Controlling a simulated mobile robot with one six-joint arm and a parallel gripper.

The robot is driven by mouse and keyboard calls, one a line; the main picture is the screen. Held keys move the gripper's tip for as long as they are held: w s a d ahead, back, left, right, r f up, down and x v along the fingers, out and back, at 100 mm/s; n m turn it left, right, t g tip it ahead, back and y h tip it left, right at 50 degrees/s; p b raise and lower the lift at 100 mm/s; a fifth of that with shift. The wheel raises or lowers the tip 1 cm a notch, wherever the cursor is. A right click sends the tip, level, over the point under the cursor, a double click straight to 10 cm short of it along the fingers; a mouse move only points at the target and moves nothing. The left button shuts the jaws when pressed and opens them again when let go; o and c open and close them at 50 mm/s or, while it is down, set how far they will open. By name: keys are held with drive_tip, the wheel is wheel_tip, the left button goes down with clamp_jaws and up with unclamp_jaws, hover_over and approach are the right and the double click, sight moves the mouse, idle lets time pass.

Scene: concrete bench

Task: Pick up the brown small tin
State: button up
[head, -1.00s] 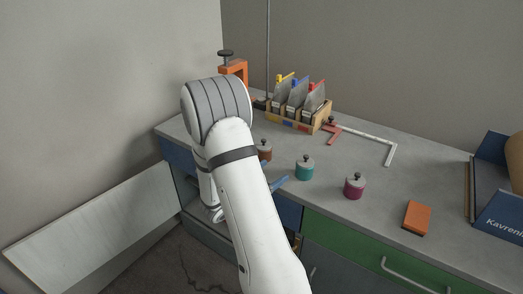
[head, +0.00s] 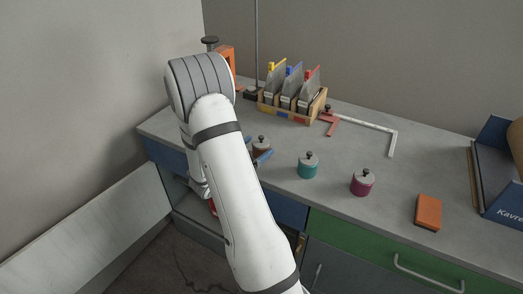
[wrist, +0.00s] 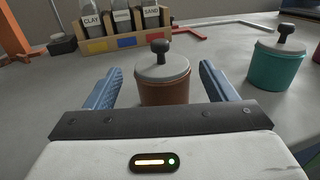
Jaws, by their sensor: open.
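The brown small tin (wrist: 165,92) has a grey lid with a dark knob and stands upright on the bench. In the wrist view it is between my gripper's two blue fingers (wrist: 158,90), with a gap on each side. In the head view the brown tin (head: 262,146) shows just right of my arm, partly covered by a blue finger. My gripper (head: 258,152) is open and holds nothing. My arm hides part of the gripper in the head view.
A teal tin (head: 308,166) and a magenta tin (head: 362,183) stand to the right, then an orange block (head: 428,212). Behind is a wooden rack (head: 292,112) of labelled scoops or bags. A red-and-white square (head: 372,128) lies near it. The bench's right middle is clear.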

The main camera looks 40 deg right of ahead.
sight(265, 141)
drive_tip(key=d, duration=0.4)
drive_tip(key=shift+w+d, duration=0.1)
drive_tip(key=shift+w, duration=0.1)
drive_tip(key=shift+c, duration=0.5)
drive_tip(key=c, duration=1.1)
